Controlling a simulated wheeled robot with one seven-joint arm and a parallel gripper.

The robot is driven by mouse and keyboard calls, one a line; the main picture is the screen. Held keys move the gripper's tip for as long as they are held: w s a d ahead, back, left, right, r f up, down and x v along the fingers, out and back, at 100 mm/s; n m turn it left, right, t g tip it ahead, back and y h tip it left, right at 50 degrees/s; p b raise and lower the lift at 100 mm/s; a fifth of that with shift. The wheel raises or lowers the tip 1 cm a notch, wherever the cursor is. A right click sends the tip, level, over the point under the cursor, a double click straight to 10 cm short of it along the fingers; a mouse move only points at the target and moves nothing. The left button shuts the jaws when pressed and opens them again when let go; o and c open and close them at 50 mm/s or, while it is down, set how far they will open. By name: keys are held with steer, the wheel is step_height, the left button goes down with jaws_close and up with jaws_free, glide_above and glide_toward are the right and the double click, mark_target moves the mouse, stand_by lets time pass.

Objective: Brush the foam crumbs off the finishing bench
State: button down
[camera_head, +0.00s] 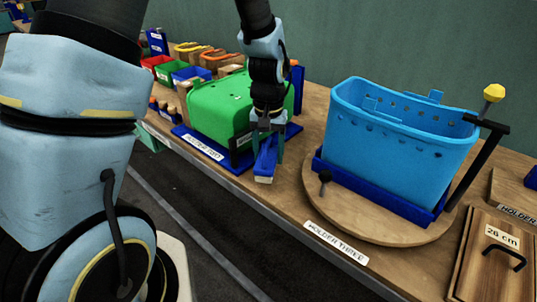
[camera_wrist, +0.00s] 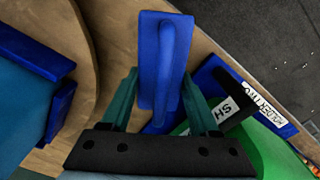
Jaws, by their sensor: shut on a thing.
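My gripper (camera_head: 267,138) is shut on a blue brush (camera_head: 264,168) with a pale bristle end, held near the bench's front edge between two holders. In the wrist view the brush (camera_wrist: 163,60) sits between the two green fingers, its long raised handle facing the camera. The bench (camera_head: 290,195) is a wooden top with a grey front edge. I cannot make out foam crumbs on its visible top. A few tiny white specks (camera_wrist: 305,65) show on the dark floor beyond the edge in the wrist view; I cannot tell what they are.
A green shell (camera_head: 218,103) on a blue base stands close left of the brush. A light-blue tub (camera_head: 395,145) on a round wooden turntable (camera_head: 385,225) stands right, with a yellow-knobbed lever (camera_head: 493,92). Small coloured bins (camera_head: 190,74) sit farther back.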

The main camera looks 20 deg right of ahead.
mark_target(269, 141)
steer(key=shift+r+p, duration=0.6)
steer(key=shift+r, duration=0.55)
steer(key=shift+r, duration=0.1)
step_height(269, 141, up, 3)
steer(key=p, duration=0.2)
steer(key=shift+p, duration=0.35)
steer(key=shift+s, duration=0.1)
